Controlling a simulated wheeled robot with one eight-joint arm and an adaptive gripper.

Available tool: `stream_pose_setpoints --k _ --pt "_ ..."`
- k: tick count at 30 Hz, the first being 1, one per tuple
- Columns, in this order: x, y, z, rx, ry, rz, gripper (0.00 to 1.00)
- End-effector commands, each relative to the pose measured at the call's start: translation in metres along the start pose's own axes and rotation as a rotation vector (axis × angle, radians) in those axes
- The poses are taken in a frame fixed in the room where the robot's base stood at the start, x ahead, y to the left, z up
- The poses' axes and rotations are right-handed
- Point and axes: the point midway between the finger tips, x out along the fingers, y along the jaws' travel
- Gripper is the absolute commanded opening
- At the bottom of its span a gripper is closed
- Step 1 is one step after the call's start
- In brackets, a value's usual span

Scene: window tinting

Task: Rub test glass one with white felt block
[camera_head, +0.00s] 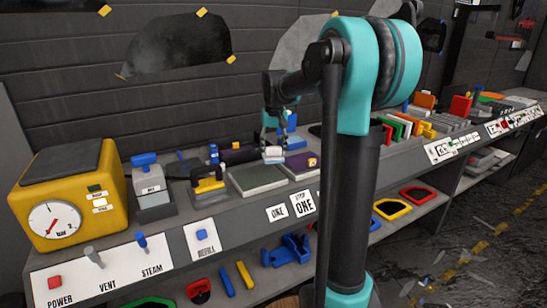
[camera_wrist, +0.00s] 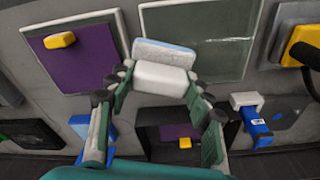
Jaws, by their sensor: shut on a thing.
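My gripper (camera_head: 273,148) is shut on a white block (camera_wrist: 160,76), which also shows in the head view (camera_head: 273,155). A pale block with a blue edge (camera_wrist: 165,52) lies right against its far side in the wrist view; I cannot tell whether the two are one piece. A grey-green glass panel (camera_head: 257,179) in a pale frame lies flat on the bench behind the "ONE" labels. It shows beside the block in the wrist view (camera_wrist: 200,35), with a pale streak on it. The block overlaps the panel's near corner; I cannot tell whether they touch.
A purple panel (camera_wrist: 85,58) with a yellow piece (camera_wrist: 60,40) lies beside the glass. A black and yellow handled tool (camera_head: 208,184) stands on its other side. A yellow steam machine (camera_head: 68,195) is at the far left. Coloured tiles (camera_head: 400,125) crowd the right.

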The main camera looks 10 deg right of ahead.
Motion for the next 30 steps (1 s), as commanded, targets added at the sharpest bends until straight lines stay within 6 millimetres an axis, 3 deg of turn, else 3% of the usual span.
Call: stream_pose_setpoints --k 12,30 --pt "-0.034 0.001 -0.011 0.000 0.000 0.000 0.14" --pt "-0.036 0.000 -0.011 -0.001 0.000 0.000 0.14"
